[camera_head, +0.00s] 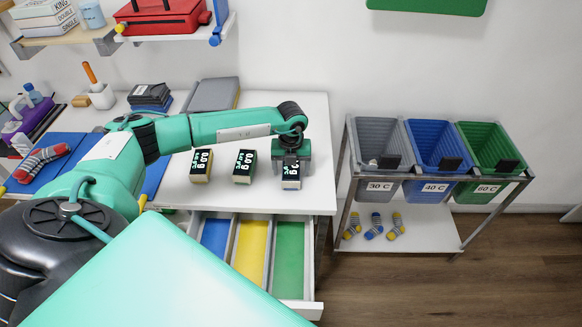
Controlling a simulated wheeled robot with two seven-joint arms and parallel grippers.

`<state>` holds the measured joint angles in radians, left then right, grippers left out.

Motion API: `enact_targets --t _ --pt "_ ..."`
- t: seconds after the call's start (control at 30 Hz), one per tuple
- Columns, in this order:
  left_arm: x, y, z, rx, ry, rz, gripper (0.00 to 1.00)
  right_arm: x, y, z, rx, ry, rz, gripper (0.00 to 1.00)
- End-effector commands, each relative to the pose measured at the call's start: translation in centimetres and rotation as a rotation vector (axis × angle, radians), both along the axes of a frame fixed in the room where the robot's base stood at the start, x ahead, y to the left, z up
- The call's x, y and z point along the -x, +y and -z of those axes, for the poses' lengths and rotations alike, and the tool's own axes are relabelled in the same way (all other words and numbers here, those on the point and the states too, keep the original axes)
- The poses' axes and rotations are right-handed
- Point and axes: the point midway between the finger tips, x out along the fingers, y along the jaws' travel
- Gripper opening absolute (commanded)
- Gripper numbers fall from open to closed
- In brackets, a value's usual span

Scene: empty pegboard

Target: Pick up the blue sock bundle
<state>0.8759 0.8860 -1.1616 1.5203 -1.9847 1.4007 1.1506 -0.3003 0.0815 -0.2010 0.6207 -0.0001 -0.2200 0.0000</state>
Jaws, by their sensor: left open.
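A small blue and grey striped sock bundle (374,226) lies on the low white shelf of the rack at the right, between two yellow and grey striped bundles, one to its left (353,226) and one to its right (396,227). My left gripper (291,163) is open and points down over the right part of the white desk, close to a dark labelled box (291,178). I cannot tell whether it touches that box. It is well to the left of and above the sock bundles. My right gripper is not in view.
Grey (381,140), blue (436,143) and green (488,147) bins hang above the sock shelf. Two more labelled boxes (202,166) (243,168) stand on the desk (320,135). An open drawer (312,309) juts out below. A red striped sock (42,163) lies at the left.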

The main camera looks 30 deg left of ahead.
Motion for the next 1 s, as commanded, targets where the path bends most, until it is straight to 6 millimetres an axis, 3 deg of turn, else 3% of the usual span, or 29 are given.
enact_targets --t 0.27,0.53,0.83,1.0 --pt "0.0 0.0 0.6 -0.001 -0.001 0.000 0.76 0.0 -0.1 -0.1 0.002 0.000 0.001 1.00" --pt "0.0 0.0 0.5 -0.001 -0.001 0.000 0.27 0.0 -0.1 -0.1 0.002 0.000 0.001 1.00" --pt "0.0 0.0 0.4 0.000 -0.001 0.000 0.26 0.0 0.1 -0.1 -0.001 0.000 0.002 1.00" --pt "-0.1 0.0 -0.7 0.001 -0.004 0.001 0.26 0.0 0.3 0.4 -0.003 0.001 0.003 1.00"
